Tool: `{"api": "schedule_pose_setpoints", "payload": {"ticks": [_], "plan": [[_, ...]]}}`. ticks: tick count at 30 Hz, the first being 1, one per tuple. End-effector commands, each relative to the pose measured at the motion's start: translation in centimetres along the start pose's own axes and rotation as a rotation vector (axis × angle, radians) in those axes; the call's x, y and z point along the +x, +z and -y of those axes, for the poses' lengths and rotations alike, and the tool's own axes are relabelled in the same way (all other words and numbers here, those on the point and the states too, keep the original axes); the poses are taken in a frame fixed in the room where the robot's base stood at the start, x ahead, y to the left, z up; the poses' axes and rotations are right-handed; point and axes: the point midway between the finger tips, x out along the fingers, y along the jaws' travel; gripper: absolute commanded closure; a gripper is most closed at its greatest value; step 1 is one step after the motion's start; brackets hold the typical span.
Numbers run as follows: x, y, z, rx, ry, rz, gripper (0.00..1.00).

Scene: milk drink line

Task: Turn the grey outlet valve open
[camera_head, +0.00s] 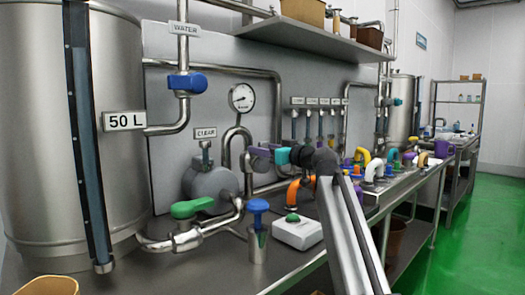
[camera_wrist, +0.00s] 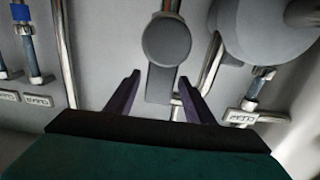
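The grey outlet valve (camera_wrist: 166,42) shows in the wrist view as a round hub with a flat handle reaching down in the picture. My gripper (camera_wrist: 159,80) has two dark purple fingers, spread apart, one on each side of the handle's end. A gap shows between the handle and each finger, so it is not gripped. In the head view my gripper (camera_head: 260,154) is in front of the pipework, right of the round grey pump housing. I cannot make out the grey valve clearly there; the fingers and pipes crowd that spot.
A pressure gauge (camera_head: 241,97) stands close above my gripper. A blue valve (camera_head: 187,83), a green-handled valve (camera_head: 192,207) and a blue-topped valve (camera_head: 258,206) are nearby. A white box (camera_head: 298,233) with a green button sits on the bench. A steel tank (camera_head: 40,130) fills the left.

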Motion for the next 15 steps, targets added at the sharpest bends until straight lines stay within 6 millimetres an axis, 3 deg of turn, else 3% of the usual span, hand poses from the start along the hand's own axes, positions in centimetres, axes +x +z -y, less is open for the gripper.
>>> {"api": "schedule_pose_setpoints", "payload": {"ticks": [8, 15], "plan": [[-0.3, 0.0, 0.0, 0.002, 0.0, 0.0, 0.52], [-2.1, 0.0, 0.1, 0.002, 0.001, 0.0, 0.52]]}}
